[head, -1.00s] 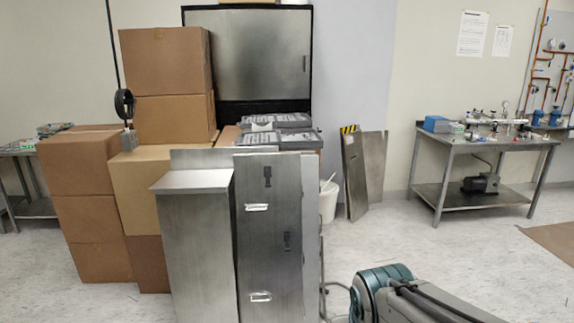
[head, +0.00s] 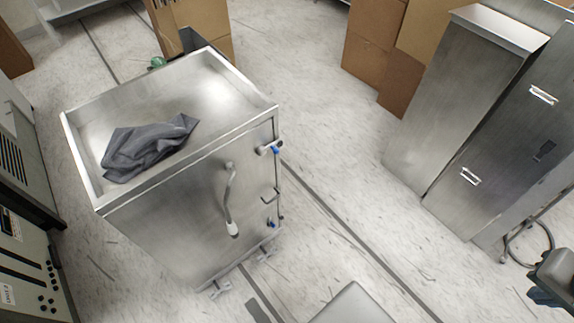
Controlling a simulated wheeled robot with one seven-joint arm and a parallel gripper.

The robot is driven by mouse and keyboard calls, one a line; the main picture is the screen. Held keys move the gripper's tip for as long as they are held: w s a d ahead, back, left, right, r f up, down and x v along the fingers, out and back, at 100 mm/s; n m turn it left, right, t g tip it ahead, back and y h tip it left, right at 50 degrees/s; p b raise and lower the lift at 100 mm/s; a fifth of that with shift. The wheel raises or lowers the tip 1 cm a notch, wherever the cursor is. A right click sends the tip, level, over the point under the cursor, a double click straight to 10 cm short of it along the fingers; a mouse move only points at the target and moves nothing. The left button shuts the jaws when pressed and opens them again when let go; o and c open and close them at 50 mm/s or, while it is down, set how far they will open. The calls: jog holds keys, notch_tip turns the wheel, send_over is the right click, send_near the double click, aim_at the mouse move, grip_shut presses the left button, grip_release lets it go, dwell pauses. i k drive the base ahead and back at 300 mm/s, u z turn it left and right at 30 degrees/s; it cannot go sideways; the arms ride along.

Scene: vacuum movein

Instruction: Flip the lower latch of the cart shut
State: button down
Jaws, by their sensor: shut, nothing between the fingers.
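The cart (head: 170,225) is a brushed steel box on casters, left of centre in the head view. Its door has a curved grey handle (head: 231,200). The lower latch (head: 271,223) is a small fitting with a blue part, low on the door's right edge. The upper latch (head: 272,150), also with a blue part, sits near the top of the same edge. A catch-like loop (head: 270,195) is between them. The lower latch is too small to tell whether it is shut.
A dark cloth (head: 150,147) lies in the cart's top tray. Steel cabinets (head: 465,110) and cardboard boxes (head: 375,45) stand at the right and back. Equipment panels (head: 30,225) line the left edge. Open floor (head: 335,185) lies right of the cart.

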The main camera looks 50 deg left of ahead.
aim_at(270, 224)
jog(key=u, duration=2.3)
jog(key=k, duration=1)
jog(key=u, duration=1.15)
jog(key=i, duration=1.05)
jog(key=z, duration=0.6)
